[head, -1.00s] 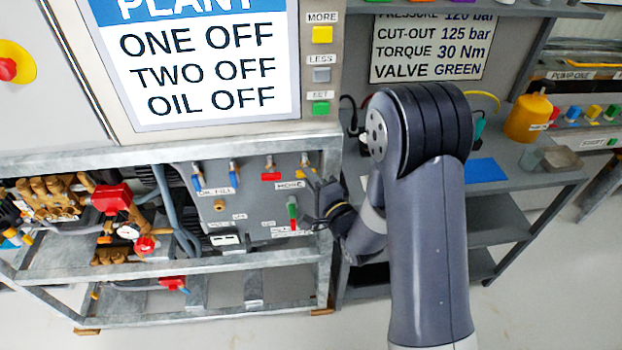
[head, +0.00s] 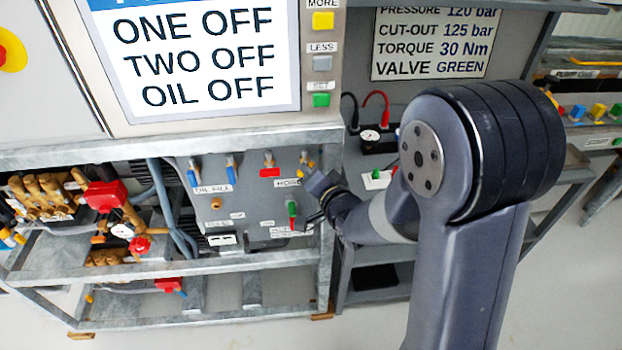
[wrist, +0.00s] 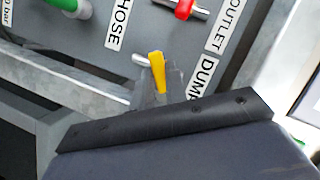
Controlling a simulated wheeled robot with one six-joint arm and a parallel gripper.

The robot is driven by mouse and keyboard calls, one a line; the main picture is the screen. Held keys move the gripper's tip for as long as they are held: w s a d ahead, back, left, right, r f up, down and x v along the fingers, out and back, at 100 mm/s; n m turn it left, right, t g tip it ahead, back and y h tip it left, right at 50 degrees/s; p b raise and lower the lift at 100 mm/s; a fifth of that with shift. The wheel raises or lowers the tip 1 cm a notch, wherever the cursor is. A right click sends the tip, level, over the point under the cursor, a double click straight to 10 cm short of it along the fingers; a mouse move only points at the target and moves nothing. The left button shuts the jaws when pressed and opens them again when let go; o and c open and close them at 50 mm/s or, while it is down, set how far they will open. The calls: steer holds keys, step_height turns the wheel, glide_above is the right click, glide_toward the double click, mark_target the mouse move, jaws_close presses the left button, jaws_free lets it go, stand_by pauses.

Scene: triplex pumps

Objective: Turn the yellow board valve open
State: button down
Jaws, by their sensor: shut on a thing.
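The yellow board valve (wrist: 157,70) is on the grey panel beside the DUMP label. In the wrist view its yellow lever runs down toward my gripper (wrist: 160,98), and its lower end is partly hidden by the jaw. In the head view the yellow valve (head: 300,166) is small, at the panel's upper right. My gripper (head: 310,174) reaches it from the right and is shut on the lever. The exact lever angle is hard to tell in the head view.
On the same panel are a red valve (wrist: 184,8), a green valve (wrist: 66,5) and blue valves (head: 231,176). A metal frame post (head: 328,230) stands close to my wrist. A shelf with a gauge (head: 370,136) and leads lies behind my arm.

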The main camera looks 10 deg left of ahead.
steer(key=shift+s+a+r+n+h+p, duration=0.15)
steer(key=shift+n+h+p, duration=0.65)
steer(key=shift+n+h, duration=0.8)
steer(key=shift+w+a+r+n+h+p, duration=0.15)
steer(key=shift+n+h+p, duration=0.7)
steer(key=shift+n, duration=1.35)
steer(key=shift+s+f, duration=0.1)
steer(key=c, duration=1.4)
jaws_free()
steer(key=shift+c, duration=0.2)
steer(key=v, duration=1)
steer(key=shift+s+p, duration=0.35)
steer(key=shift+p, duration=0.1)
